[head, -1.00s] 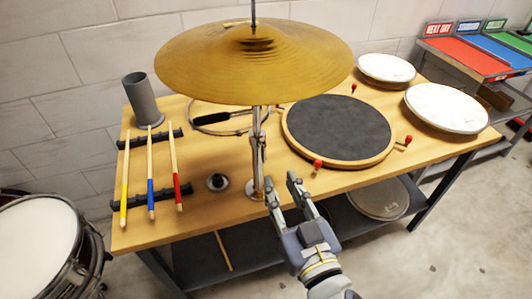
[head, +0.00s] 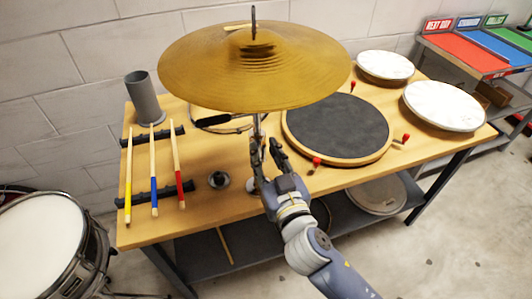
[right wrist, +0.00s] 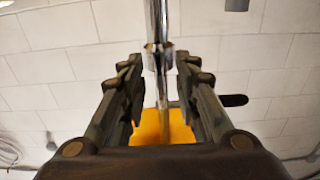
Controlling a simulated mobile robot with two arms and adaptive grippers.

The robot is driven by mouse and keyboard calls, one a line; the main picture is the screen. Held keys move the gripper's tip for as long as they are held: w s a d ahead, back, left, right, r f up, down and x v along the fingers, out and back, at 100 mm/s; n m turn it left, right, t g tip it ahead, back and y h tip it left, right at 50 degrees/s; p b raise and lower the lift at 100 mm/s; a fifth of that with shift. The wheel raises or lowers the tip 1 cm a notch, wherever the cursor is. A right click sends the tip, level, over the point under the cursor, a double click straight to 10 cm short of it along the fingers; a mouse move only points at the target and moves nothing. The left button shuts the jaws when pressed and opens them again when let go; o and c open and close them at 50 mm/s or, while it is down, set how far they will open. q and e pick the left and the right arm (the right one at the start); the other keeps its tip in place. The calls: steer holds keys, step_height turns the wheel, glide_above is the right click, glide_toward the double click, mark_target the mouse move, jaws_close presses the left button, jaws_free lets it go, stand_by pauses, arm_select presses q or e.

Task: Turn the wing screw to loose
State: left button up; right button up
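The cymbal (head: 250,75) sits on a chrome stand rod above the wooden bench (head: 228,205). In the right wrist view, the stand rod (right wrist: 156,18) runs upright between my fingers. A metal collar with side flanges (right wrist: 158,52) is on the rod, just past the fingertips; it may be the wing screw, but its shape is unclear. My right gripper (head: 265,143) is open, with one finger on each side of the rod under the cymbal's front edge. It also shows in the right wrist view (right wrist: 158,70). I cannot tell whether the fingers touch anything. My left gripper is not in view.
A dark round pad (head: 338,130) with red-tipped screws lies right of the stand. Several drumsticks (head: 154,175) rest on racks at the left, near a grey cup (head: 143,97). A small black-centred part (head: 219,180) is left of the stand. The cymbal overhangs my gripper.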

steer(key=shift+c, duration=0.5)
jaws_close()
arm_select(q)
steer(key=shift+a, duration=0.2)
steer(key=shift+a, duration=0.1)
